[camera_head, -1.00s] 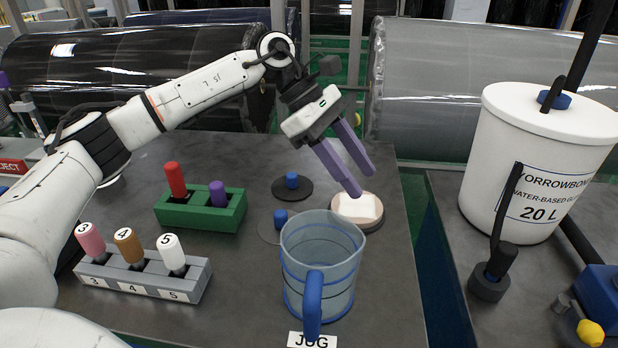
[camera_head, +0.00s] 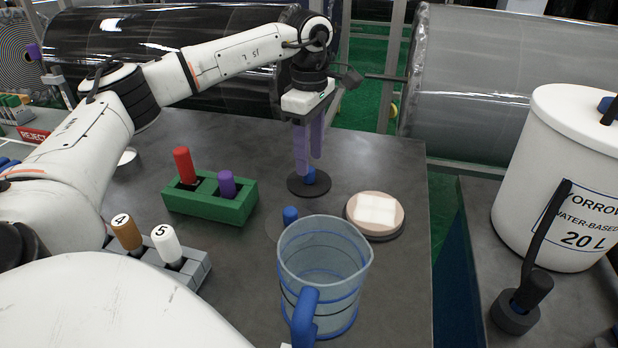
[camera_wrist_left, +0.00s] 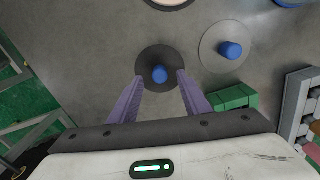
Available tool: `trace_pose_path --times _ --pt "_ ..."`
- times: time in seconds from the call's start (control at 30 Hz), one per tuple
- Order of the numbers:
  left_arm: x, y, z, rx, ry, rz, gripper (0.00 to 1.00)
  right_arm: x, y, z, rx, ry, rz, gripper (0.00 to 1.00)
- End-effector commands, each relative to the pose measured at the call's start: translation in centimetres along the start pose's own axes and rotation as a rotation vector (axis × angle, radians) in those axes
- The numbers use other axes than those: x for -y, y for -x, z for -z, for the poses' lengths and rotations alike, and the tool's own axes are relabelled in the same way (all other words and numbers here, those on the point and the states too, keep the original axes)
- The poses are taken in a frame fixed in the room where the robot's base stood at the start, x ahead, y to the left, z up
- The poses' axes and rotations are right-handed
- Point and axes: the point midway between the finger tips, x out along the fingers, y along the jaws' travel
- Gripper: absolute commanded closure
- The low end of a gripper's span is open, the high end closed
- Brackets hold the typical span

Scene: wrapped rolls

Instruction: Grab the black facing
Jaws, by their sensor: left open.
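The black facing (camera_head: 296,189) is a flat dark disc with a blue knob (camera_head: 310,176), lying on the grey bench behind the jug. In the left wrist view the black facing (camera_wrist_left: 160,60) lies just beyond my fingertips, its knob between the lines of the two fingers. My left gripper (camera_head: 309,164) points down over it with purple fingers apart and nothing between them. Whether the fingertips touch the disc or knob I cannot tell. My right gripper is not in view.
A grey disc with a blue knob (camera_head: 290,214) lies close by, partly behind the clear jug (camera_head: 322,262). A green holder (camera_head: 215,204) with red and purple pegs stands left. The back right of the bench is clear.

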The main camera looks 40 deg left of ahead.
Motion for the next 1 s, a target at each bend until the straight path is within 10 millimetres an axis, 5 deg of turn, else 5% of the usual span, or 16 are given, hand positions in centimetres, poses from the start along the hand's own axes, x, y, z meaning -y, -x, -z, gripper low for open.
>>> trace_pose_path --times 0.2,0.47,0.73,1.0 --pt "0.1 -2.7 0.1 0.000 0.000 0.001 0.57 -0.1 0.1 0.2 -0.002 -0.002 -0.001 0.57" --pt "0.1 -3.0 0.1 0.001 0.000 0.000 0.57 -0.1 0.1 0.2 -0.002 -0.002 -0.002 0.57" --pt "0.1 -3.0 0.0 0.001 0.000 0.000 1.00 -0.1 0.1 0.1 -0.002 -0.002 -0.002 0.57" --pt "0.0 -2.9 0.0 0.002 0.000 -0.001 1.00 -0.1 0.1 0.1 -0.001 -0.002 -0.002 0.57"
